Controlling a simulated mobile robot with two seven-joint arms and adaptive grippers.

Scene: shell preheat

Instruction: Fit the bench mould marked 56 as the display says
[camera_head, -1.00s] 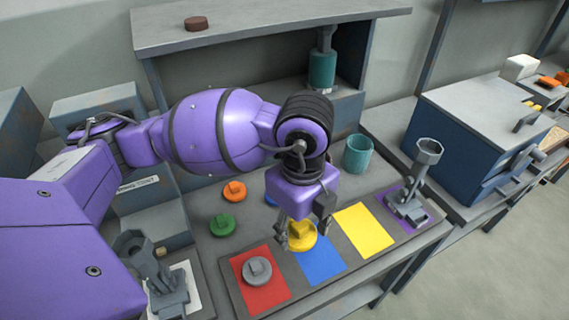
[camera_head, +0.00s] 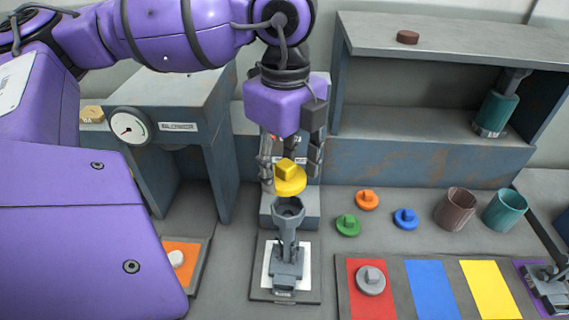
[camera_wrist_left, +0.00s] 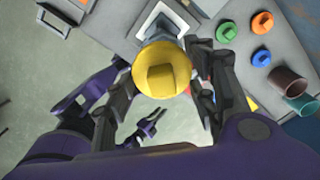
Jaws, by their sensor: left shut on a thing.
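My left gripper (camera_head: 291,178) is shut on a yellow disc with a block-shaped knob (camera_head: 290,180). It holds the disc just above the open cup-shaped top of a grey bench mould (camera_head: 287,245). The mould stands upright on a white-marked plate. A small gap seems to show between disc and cup. In the left wrist view the yellow disc (camera_wrist_left: 161,72) sits between the fingers and hides most of the mould. I cannot read a 56 on the mould, and no readable display shows. A small purple and dark part (camera_wrist_left: 145,128) below may be my right gripper.
Orange (camera_head: 367,199), green (camera_head: 348,225) and blue (camera_head: 406,218) discs lie right of the mould. A brown cup (camera_head: 455,210) and teal cup (camera_head: 504,210) stand beyond. A grey disc (camera_head: 370,280) lies on the red mat. A dial gauge (camera_head: 129,127) is at left.

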